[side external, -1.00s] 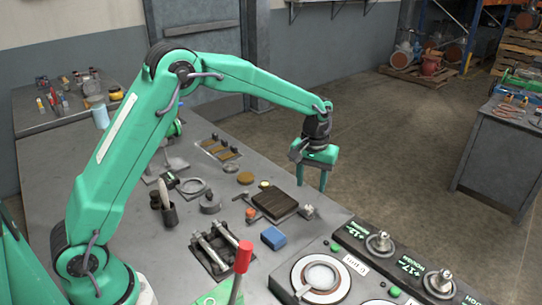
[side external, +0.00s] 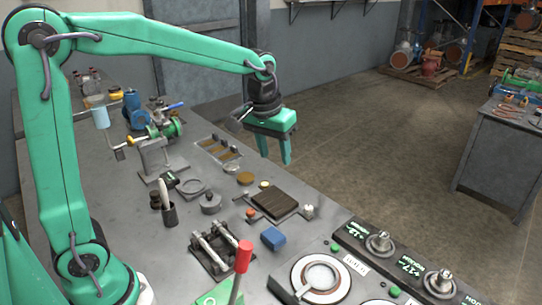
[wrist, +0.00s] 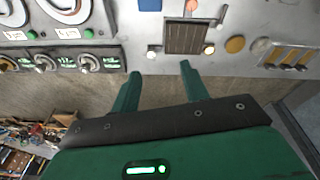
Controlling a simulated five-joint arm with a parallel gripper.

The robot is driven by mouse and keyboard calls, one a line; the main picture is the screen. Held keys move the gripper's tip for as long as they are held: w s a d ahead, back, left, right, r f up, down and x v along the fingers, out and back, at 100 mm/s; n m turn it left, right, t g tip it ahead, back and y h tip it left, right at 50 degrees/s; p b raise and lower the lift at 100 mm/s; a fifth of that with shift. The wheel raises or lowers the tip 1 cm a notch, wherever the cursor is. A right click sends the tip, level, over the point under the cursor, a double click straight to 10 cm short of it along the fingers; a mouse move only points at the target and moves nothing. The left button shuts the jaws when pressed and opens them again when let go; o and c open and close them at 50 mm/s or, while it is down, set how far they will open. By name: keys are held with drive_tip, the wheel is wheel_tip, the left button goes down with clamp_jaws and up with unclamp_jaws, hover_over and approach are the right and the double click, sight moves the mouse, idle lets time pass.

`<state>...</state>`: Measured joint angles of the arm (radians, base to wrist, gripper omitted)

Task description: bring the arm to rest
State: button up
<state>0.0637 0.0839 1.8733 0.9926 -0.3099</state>
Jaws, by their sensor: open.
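My gripper (side external: 275,150) is green and hangs over the far edge of the grey bench (side external: 110,190) in the side view, fingers pointing down. Its fingers are apart with nothing between them. In the wrist view my gripper (wrist: 160,85) also shows open and empty, with the bench top beyond the fingertips. The arm is raised and bent, clear of the things on the bench.
A dark ribbed plate (side external: 275,203), a blue block (side external: 273,238), a clamp fixture (side external: 220,248) and a red-handled lever (side external: 243,257) are on the bench. A valve assembly (side external: 160,135) stands behind. A dial panel (side external: 365,270) fills the front right. Open floor lies beyond the bench.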

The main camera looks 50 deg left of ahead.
drive_tip(key=s+a+r+m+t, duration=0.1)
drive_tip(key=s, duration=0.9)
drive_tip(key=s+a+r+m+t, duration=0.1)
drive_tip(key=s+t, duration=0.1)
drive_tip(key=s, duration=0.7)
drive_tip(key=shift+s+a+m, duration=0.35)
drive_tip(key=shift+m, duration=0.05)
